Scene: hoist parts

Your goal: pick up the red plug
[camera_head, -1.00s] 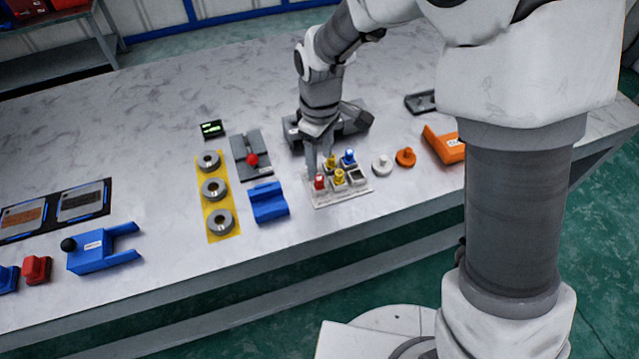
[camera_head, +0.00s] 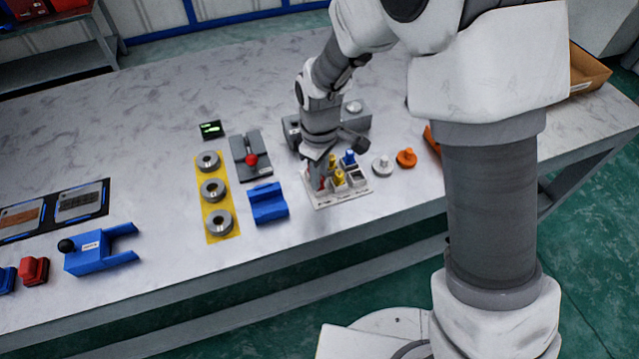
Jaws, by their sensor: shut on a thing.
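The red plug (camera_head: 322,184) is at the left of a small white tray (camera_head: 330,203) near the front of the table, mostly hidden by my gripper. My gripper (camera_head: 319,182) points down over it and is shut on it. I cannot tell whether the plug is still seated in its slot. Yellow plugs (camera_head: 338,177) and a blue plug (camera_head: 349,158) stand in the same tray, close to the right of my gripper.
A blue block (camera_head: 268,203) stands left of the tray. A white knob (camera_head: 382,166) and an orange knob (camera_head: 406,157) are to its right. Grey rings (camera_head: 214,188) lie on a yellow strip. A grey block (camera_head: 356,116) stands behind my gripper.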

